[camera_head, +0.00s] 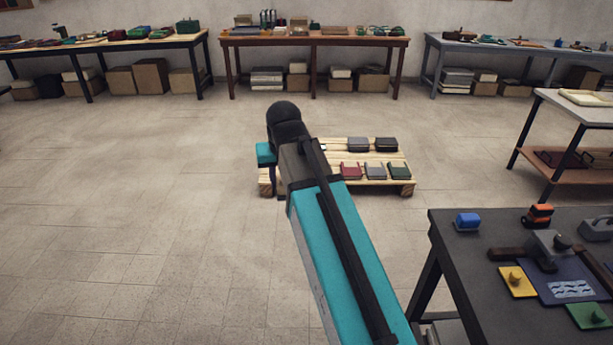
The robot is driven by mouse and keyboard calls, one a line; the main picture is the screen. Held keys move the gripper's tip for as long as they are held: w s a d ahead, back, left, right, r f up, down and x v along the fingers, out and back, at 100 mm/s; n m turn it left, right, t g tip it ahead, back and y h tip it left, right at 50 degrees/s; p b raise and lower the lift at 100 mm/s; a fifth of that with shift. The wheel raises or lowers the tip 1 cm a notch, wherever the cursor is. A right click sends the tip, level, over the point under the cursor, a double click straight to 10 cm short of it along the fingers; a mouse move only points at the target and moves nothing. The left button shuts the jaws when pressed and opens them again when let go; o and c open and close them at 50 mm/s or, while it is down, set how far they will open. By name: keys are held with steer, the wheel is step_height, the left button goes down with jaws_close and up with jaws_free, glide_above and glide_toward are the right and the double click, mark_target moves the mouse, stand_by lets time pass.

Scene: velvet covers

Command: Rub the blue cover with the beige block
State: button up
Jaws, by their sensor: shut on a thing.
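My teal and black arm (335,235) reaches forward across the middle of the view. Its far end bends down behind the black joint (286,117), and my gripper does not show. I cannot see a beige block. A flat dark blue piece (540,280), perhaps the blue cover, lies on the dark table at the lower right. It bears a pale wavy patch (572,289). A grey and brown tool-like thing (545,243) covers part of its far edge.
The dark table (447,241) also holds a yellow plate (517,288), a green plate (588,317), a blue block (467,218) and an orange-black thing (540,213). A wooden pallet (393,185) with several small covers stands behind my arm. The floor at left is clear.

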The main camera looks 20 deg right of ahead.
steer(key=shift+a+n+y, duration=0.3)
steer(key=shift+n, duration=0.4)
steer(key=shift+d, duration=0.15)
